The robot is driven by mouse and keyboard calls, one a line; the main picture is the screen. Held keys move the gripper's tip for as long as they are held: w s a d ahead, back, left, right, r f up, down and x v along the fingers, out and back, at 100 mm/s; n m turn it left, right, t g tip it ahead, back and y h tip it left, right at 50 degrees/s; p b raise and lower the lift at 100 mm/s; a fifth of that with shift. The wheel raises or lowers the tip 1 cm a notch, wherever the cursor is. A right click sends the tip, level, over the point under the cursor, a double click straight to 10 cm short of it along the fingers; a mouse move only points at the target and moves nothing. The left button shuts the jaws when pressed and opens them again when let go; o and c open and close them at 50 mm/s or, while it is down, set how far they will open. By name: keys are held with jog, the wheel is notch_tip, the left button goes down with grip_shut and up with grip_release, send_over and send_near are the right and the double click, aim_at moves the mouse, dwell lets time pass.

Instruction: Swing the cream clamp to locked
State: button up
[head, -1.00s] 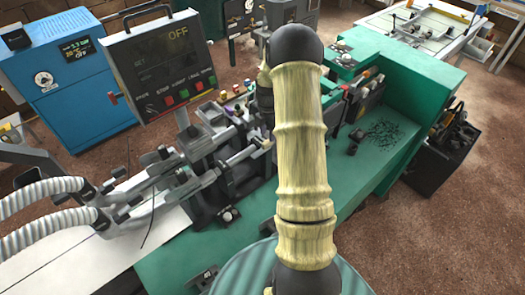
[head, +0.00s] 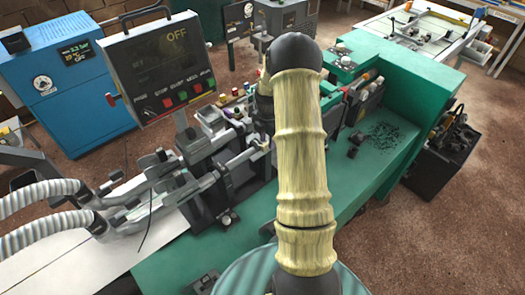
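My arm, in a ribbed cream-yellow cover, stands upright across the middle of the head view and hides part of the green machine (head: 355,205). A dark part shows just left of the cover, over the machine's grey metal fixture (head: 208,160). My gripper's fingers cannot be made out; they are hidden behind the arm or out of sight. I cannot pick out the cream clamp for certain. A small pale piece (head: 259,143) shows at the right end of a grey rod, close to the arm's left edge. Its position, locked or not, cannot be told.
A control panel (head: 162,65) reading "OFF" stands above the fixture. Two ribbed white hoses (head: 40,200) enter from the left. A blue cabinet (head: 75,85) is behind. Small coloured parts stand near the fixture. The green bed to the right has dark scraps (head: 383,138).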

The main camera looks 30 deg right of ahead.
jog(key=shift+w+f+b, duration=0.1)
jog(key=shift+f+b, duration=0.45)
jog(key=shift+f, duration=0.55)
grip_shut()
